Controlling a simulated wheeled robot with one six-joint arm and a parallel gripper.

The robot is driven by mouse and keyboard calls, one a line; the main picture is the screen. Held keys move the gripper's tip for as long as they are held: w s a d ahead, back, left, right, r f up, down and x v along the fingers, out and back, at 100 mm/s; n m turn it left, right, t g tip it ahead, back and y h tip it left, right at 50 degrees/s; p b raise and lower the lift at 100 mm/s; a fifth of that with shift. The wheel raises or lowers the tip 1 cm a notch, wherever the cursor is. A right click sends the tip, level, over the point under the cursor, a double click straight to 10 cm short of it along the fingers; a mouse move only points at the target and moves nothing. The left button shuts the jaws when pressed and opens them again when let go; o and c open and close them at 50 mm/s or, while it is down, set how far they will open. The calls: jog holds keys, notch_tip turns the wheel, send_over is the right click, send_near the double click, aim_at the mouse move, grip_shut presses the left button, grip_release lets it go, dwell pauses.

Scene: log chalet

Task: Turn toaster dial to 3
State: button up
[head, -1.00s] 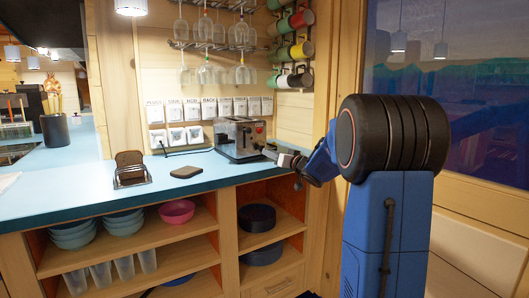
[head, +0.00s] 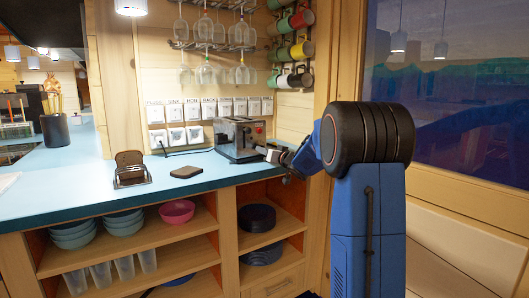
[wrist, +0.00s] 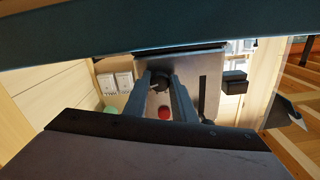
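The silver toaster (head: 233,138) stands on the blue counter against the wall. In the wrist view its metal face (wrist: 185,65) fills the middle, with a dark round dial (wrist: 160,82) and a red button (wrist: 164,112). My gripper (wrist: 160,77) has one finger on each side of the dial, with the tips close to its edges. I cannot tell whether the fingers press on it. The dial's marks and setting are not readable. In the head view my gripper (head: 266,151) is at the toaster's right-hand end, and the dial is too small to make out.
Mugs (head: 300,50) hang above right.

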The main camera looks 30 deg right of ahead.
jog(key=shift+c, duration=1)
jog(key=n, duration=0.8)
jog(key=shift+n, duration=0.3)
jog(key=n, duration=0.4)
jog(key=shift+d, duration=0.1)
jog(key=n, duration=0.5)
jog(key=shift+r, duration=0.15)
